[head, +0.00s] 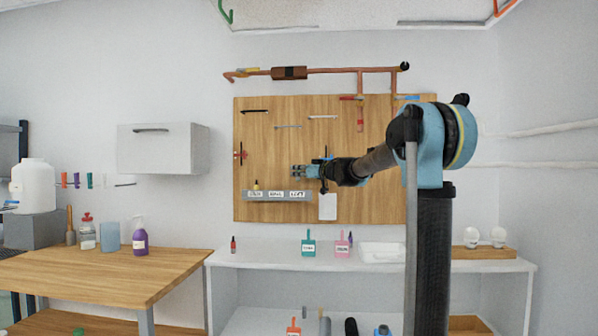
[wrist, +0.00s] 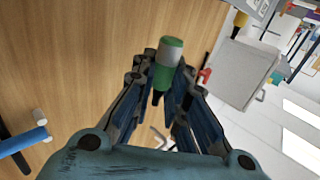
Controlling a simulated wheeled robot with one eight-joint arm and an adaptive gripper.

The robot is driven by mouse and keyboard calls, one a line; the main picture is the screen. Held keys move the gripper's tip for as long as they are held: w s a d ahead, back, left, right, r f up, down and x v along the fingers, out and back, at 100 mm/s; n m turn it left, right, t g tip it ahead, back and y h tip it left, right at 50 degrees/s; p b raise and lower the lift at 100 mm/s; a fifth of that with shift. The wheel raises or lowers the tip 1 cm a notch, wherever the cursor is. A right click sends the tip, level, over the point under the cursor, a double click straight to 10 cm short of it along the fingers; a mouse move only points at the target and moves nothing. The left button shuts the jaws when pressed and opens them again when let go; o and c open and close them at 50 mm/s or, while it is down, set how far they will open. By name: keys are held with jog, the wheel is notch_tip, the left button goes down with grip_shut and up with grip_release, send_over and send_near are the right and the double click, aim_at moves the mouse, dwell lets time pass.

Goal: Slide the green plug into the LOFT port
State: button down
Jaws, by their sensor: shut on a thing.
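My gripper (wrist: 163,78) is shut on the green plug (wrist: 164,70), which has a green body, a pale grey end and a dark tip. In the head view my gripper (head: 297,171) is in front of the wooden board, above the grey port strip (head: 277,201). The plug is too small to make out there. The strip carries several white labels; the rightmost, above which my gripper hovers, seems to read LOFT (head: 297,194). The port opening itself is too small to see. The plug is apart from the strip.
A grey cabinet (head: 165,150) is at left.

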aim_at(298, 178)
jog(key=shift+f, duration=1.55)
jog(key=shift+s+f, duration=0.1)
jog(key=shift+f, duration=1.15)
dwell(0.8)
jog(key=c, duration=1.5)
grip_release()
jog(key=v, duration=1.2)
jog(key=shift+f, duration=0.1)
